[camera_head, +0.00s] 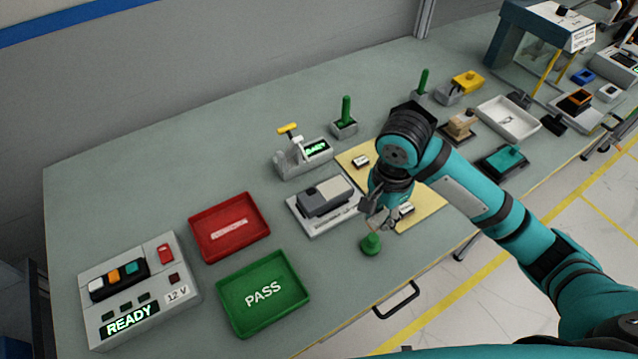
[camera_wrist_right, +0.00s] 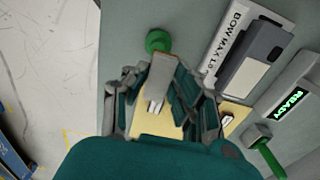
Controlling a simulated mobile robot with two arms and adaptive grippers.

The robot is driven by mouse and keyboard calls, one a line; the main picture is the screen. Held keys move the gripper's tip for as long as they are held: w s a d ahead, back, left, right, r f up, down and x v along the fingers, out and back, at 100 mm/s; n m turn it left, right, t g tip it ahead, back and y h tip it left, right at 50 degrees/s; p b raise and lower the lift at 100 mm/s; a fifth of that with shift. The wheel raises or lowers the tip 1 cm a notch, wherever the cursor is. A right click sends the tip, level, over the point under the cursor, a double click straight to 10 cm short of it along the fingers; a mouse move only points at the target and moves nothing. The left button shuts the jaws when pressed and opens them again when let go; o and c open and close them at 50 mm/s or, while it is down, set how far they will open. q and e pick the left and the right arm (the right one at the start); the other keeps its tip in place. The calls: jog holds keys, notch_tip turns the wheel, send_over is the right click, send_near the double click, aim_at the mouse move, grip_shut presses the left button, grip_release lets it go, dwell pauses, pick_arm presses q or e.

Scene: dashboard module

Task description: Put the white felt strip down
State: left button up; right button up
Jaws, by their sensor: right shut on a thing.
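My right gripper (camera_head: 376,212) is over the front part of the yellow mat (camera_head: 428,198), just behind a green knob-shaped piece (camera_head: 371,245). In the right wrist view, my right gripper (camera_wrist_right: 160,88) has its fingers on both sides of a pale grey-beige strip (camera_wrist_right: 162,70), which I take to be the felt strip; it is shut on it. The fingers hide part of the strip. In that view the yellow mat (camera_wrist_right: 165,125) lies below, with small white pieces (camera_wrist_right: 155,106) on it. My left gripper is not in view.
A grey module on a white base (camera_head: 325,198) stands left of the gripper. A red tray (camera_head: 205,248) and a green PASS tray (camera_head: 235,318) are further left, beside a READY box (camera_head: 150,318). A small white-topped block (camera_head: 361,161) lies on the mat's back part.

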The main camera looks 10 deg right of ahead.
jog(key=w+a+p, duration=0.1)
jog(key=w+a, duration=0.1)
jog(key=w, duration=0.4)
jog(key=p, duration=0.2)
send_over(333, 188)
jog(key=s, duration=0.1)
jog(key=shift+s+d+f, duration=0.2)
jog(key=shift+d+f, duration=0.1)
jog(key=shift+f, duration=0.25)
jog(key=shift+w+a+f, duration=0.15)
jog(key=shift+w+a, duration=0.15)
jog(key=shift+w, duration=0.25)
jog(key=shift+w+a, duration=0.1)
jog(key=shift+w, duration=0.15)
notch_tip(333, 188, down, 3)
jog(key=shift+s+r+p, duration=0.1)
jog(key=shift+r+p, duration=0.05)
jog(key=shift+p, duration=0.35)
jog(key=shift+f, duration=0.35)
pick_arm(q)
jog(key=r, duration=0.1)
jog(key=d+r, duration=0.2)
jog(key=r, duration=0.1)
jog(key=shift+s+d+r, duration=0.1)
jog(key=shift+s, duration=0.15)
pick_arm(e)
jog(key=shift+f, duration=0.1)
jog(key=shift+f, duration=0.1)
